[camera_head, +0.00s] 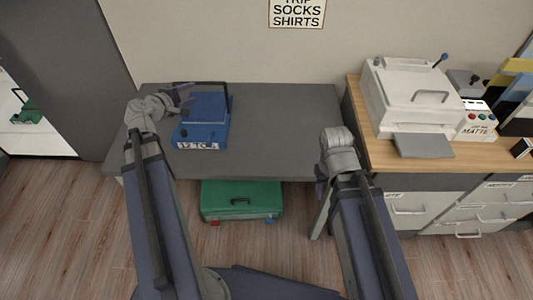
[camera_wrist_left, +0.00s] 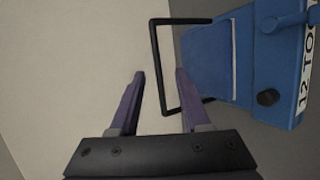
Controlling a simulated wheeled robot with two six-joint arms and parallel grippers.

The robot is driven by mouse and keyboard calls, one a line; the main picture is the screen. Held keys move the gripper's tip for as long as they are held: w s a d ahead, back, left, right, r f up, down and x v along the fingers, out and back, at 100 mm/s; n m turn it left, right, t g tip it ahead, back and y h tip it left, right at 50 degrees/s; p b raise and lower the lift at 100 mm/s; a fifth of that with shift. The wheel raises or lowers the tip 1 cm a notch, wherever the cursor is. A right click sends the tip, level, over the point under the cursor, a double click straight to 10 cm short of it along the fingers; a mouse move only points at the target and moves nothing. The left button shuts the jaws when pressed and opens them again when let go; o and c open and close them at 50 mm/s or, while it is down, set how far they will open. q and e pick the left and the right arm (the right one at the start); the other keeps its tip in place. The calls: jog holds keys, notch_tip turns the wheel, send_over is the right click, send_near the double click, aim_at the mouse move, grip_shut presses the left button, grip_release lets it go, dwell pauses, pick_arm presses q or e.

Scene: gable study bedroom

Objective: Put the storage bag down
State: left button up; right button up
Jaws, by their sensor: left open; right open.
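The blue storage bag (camera_head: 207,118) rests on the grey table (camera_head: 275,130), left of its middle, with a lettered label along its front. Its black handle (camera_head: 200,83) stands up at the back; it also shows in the left wrist view (camera_wrist_left: 157,60). My left gripper (camera_head: 183,96) is open at the back left of the bag, and in the left wrist view the handle's outer bar lies between its two purple fingers (camera_wrist_left: 160,95). Whether a finger touches the handle I cannot tell. My right gripper (camera_head: 320,190) is open and empty at the table's front edge, partly hidden by its arm.
A green case (camera_head: 241,200) lies on the floor under the table. A wooden-topped cabinet (camera_head: 375,155) on the right carries a white press-like machine (camera_head: 415,95). The table is clear to the right of the bag. A wall stands behind.

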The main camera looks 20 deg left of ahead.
pick_arm(q)
jog(key=s+d+f+m+g+h, duration=0.1)
jog(key=d+f+m+g, duration=0.15)
jog(key=d, duration=0.45)
jog(key=d+f+m+g+h, duration=0.1)
jog(key=d+f+m+g, duration=0.2)
jog(key=d, duration=0.5)
jog(key=s+d+f+m+g+h, duration=0.1)
jog(key=d+f+m, duration=0.1)
jog(key=d+m, duration=0.35)
jog(key=s+d+f+m+g, duration=0.1)
jog(key=s+d, duration=0.1)
jog(key=d, duration=0.2)
jog(key=s+d+f+m+g+y, duration=0.1)
jog(key=s+d+f+m+g, duration=0.1)
jog(key=s+d, duration=0.1)
jog(key=s+d+f+m+g, duration=0.1)
jog(key=s+d+m, duration=0.1)
jog(key=d, duration=0.3)
jog(key=shift+s+f+g+y, duration=0.2)
jog(key=shift+g+y, duration=0.15)
jog(key=shift+y, duration=0.05)
jog(key=s+d+m+g+y, duration=0.2)
jog(key=s+d+m+y, duration=0.2)
jog(key=s, duration=0.3)
jog(key=shift+s+f+m, duration=0.2)
jog(key=shift+f+m, duration=0.2)
jog(key=shift+m, duration=0.4)
